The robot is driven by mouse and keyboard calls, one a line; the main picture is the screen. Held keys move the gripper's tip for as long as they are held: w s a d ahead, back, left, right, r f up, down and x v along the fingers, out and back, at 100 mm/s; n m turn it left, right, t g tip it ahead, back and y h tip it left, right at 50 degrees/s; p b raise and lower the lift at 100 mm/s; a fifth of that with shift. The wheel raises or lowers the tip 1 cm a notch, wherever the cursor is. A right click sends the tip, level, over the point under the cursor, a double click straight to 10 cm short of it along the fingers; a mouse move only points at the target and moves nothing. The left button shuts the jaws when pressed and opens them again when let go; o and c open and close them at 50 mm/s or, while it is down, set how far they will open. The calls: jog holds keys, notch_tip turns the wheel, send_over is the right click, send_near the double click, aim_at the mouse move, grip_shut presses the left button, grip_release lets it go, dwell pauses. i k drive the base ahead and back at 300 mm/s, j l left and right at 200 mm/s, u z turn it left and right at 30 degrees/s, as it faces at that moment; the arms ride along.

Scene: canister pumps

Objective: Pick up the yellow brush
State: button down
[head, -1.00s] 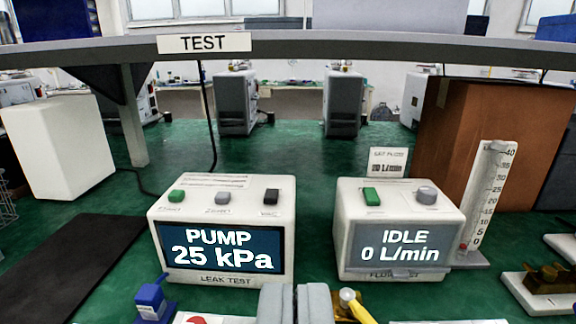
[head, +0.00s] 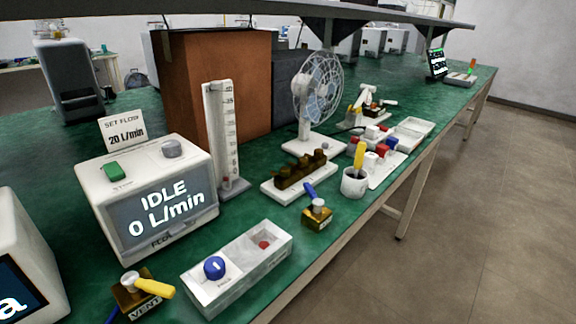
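A yellow-handled brush (head: 359,154) stands upright in a small white cup (head: 354,183) near the bench's front edge, right of centre in the head view. Its lower end is hidden inside the cup. My gripper is not visible in the head view, so its state does not show.
Left of the cup are a brass block with a blue lever (head: 317,215), a brown manifold (head: 300,172) and a white fan (head: 318,90). Coloured parts on a white tray (head: 390,168) lie behind the cup.

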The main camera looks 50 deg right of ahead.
aim_at(361, 149)
jog(key=z, duration=1.65)
